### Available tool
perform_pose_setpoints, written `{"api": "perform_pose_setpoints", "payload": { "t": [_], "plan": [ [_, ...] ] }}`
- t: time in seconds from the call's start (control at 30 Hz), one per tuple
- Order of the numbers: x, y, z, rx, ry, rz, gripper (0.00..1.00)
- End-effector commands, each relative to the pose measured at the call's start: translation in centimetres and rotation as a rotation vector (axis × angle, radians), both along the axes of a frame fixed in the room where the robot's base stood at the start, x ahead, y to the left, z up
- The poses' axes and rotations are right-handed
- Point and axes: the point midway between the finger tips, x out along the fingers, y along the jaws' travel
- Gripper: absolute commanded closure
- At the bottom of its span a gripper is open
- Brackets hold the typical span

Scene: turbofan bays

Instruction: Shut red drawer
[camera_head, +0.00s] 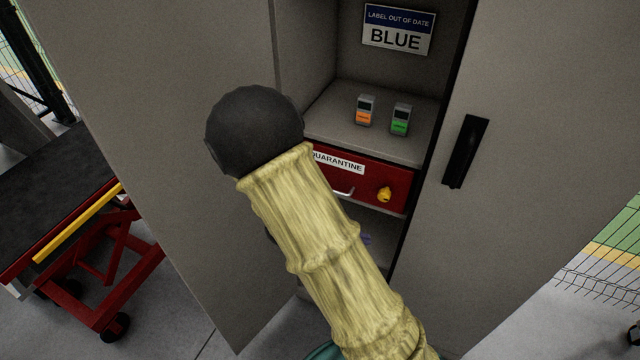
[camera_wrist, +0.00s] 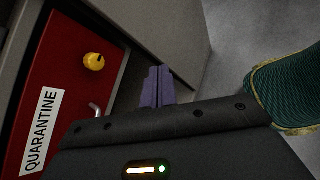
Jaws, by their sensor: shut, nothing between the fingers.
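The red drawer (camera_head: 365,184) sits under a shelf inside the grey cabinet. Its front has a white QUARANTINE label (camera_head: 338,162), a pale bar handle (camera_head: 343,193) and a yellow knob (camera_head: 384,194). My arm covers its left part in the head view. The red front also fills the left of the wrist view (camera_wrist: 62,70); I cannot tell how far it stands out. My gripper's purple fingers (camera_wrist: 157,88) are together and empty, to the right of the drawer front in the wrist view. In the head view my arm hides most of the gripper.
The cabinet's doors stand open, the left one (camera_head: 170,130) and the right one with a black handle (camera_head: 465,151). Two small devices, orange (camera_head: 366,111) and green (camera_head: 401,119), stand on the shelf. A red lift cart (camera_head: 95,260) is at the left.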

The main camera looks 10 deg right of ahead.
Motion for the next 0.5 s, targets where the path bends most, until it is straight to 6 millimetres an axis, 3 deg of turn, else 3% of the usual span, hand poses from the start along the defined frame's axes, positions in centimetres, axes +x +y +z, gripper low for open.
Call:
{"api": "perform_pose_setpoints", "payload": {
  "t": [0.03, 0.17, 0.3, 0.4, 0.5],
  "plan": [
    [1.5, 0.7, -0.9, -0.094, 0.025, 0.108, 1.0],
    [6.0, 3.3, -1.7, -0.337, 0.053, 0.398, 1.0],
    [10.2, 8.1, -2.6, -0.567, 0.046, 0.693, 1.0],
    [11.8, 11.1, -3.1, -0.673, 0.031, 0.838, 1.0],
    [12.5, 12.7, -3.3, -0.719, 0.022, 0.909, 1.0]
  ]
}}
